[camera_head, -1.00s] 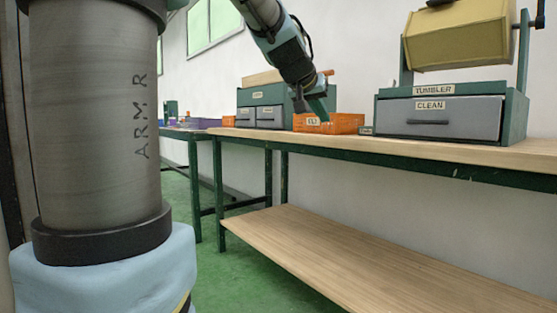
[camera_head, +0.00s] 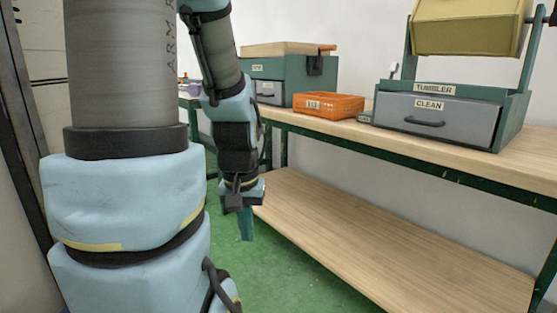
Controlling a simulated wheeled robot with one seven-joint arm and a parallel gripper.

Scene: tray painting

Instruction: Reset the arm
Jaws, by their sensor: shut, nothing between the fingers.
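My gripper (camera_head: 246,224) points straight down at the end of my folded arm, in the middle left of the head view. It hangs over the green floor, in front of and below the bench edge. Its fingers look shut with nothing between them. My arm hides part of the bench and the floor behind it.
A wooden workbench (camera_head: 460,160) with a lower shelf (camera_head: 390,240) runs along the right. On it stand an orange tray (camera_head: 345,106), a green drawer unit (camera_head: 285,72) and the tumbler (camera_head: 470,28) above its grey "CLEAN" drawer (camera_head: 438,116). Green floor (camera_head: 285,270) is clear beside the bench.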

